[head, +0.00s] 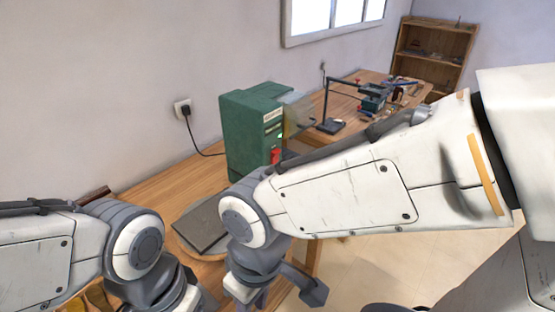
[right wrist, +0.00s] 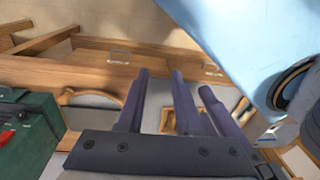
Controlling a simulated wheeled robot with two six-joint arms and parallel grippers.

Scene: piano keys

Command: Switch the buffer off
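The buffer is the green box-shaped machine (head: 245,130) on the wooden bench, with a red switch (head: 275,156) low on its front. In the right wrist view, part of the green machine (right wrist: 30,138) shows at the left edge, with the red switch (right wrist: 6,136) beside it. I cannot tell the switch's position. My right gripper (right wrist: 162,85) has its dark purple fingers apart with nothing between them. It is to the right of the machine in that view, not touching it. My left arm shows at the lower left of the head view, but its gripper is out of frame.
A dark flat slab (head: 203,226) lies on the bench in front of the machine. A black plug and cable (head: 186,112) run from the wall. A second bench (head: 345,97) holds a lamp and tools. A wooden shelf (head: 433,62) stands farther back.

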